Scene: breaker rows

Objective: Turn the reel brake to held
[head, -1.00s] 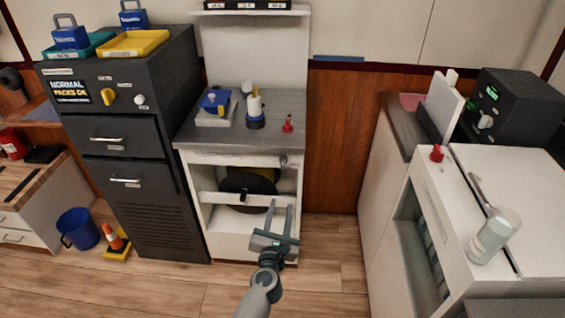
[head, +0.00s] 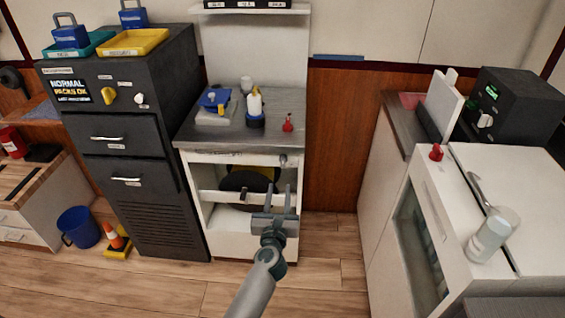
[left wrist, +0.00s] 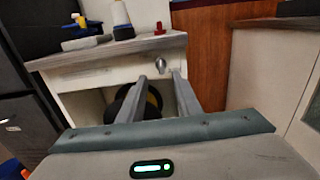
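A small grey knob (head: 283,159), which looks like the reel brake, sits at the upper right of the white cabinet's front. In the left wrist view the knob (left wrist: 160,65) appears just beyond and between my fingertips. A dark reel with a yellow part (head: 247,180) is inside the open cabinet, partly behind a white bar. My left gripper (head: 278,190) is open and empty in front of the cabinet, below the knob in the head view. It also shows in the left wrist view (left wrist: 158,75), fingers apart. The knob's setting is too small to read. My right gripper is not in view.
The white cabinet (head: 227,158) has a grey top with a red-handled item (head: 288,122) and bottles. A dark cabinet (head: 130,150) stands to its left. A white counter (head: 440,200) stands at the right. The floor between is clear.

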